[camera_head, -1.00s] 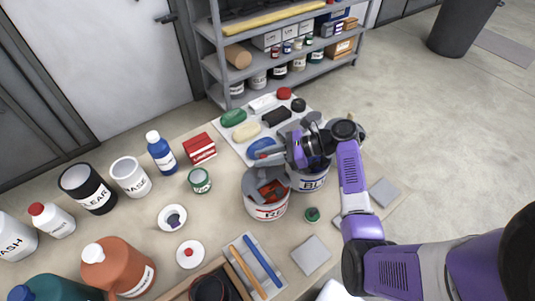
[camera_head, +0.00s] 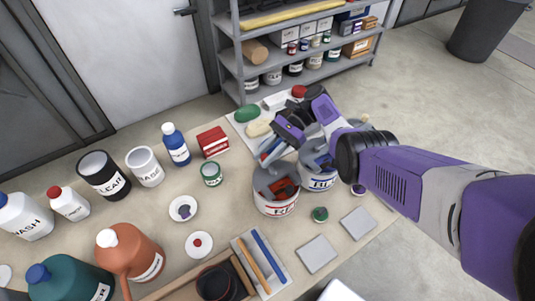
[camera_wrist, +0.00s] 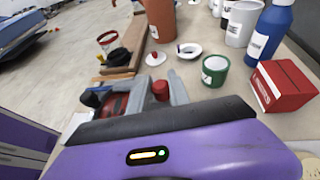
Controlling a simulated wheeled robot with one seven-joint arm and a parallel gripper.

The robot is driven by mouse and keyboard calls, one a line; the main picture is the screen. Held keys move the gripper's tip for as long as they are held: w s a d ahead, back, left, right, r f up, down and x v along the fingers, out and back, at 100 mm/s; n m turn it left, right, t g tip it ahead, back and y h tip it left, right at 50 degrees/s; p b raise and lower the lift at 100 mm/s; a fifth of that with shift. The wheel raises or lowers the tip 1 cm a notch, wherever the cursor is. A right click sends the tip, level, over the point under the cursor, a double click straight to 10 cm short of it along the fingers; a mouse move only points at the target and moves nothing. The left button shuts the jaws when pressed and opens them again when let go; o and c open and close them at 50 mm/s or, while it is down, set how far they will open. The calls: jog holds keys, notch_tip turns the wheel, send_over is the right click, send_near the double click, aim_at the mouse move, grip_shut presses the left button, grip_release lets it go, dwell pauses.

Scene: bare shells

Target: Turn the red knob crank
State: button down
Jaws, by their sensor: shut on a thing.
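The red-labelled can (camera_head: 277,207) stands on the bench with a grey fitting and red parts in its top. The red knob (camera_wrist: 160,91) shows at the grey fingers in the wrist view; the rest of its crank is largely hidden. My gripper (camera_head: 268,158) is above the back of the red-labelled can, tilted down to the left, and is shut on the red knob. The purple gripper body covers the lower part of the wrist view.
A blue-labelled can (camera_head: 320,181) stands close on the right, under my arm. A green can (camera_head: 211,174), a red box (camera_head: 213,142) and a white dish (camera_head: 183,208) are to the left. A tray (camera_head: 262,263) lies in front. Grey pads (camera_head: 317,254) lie at front right.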

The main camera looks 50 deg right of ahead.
jog(key=shift+w+a+f+n+g+b, duration=0.1)
jog(key=shift+a+n+g+b, duration=0.05)
jog(key=shift+n+g+b, duration=0.35)
jog(key=shift+w+a+f+n+g+b, duration=0.1)
jog(key=shift+n+g+b, duration=0.3)
jog(key=shift+g+b, duration=0.1)
jog(key=shift+a+n+g+b, duration=0.1)
jog(key=shift+n+g+b, duration=0.2)
jog(key=shift+g+b, duration=0.1)
jog(key=shift+s+r, duration=0.1)
jog(key=shift+r, duration=0.1)
jog(key=c, duration=1.2)
grip_release()
jog(key=shift+c, duration=0.2)
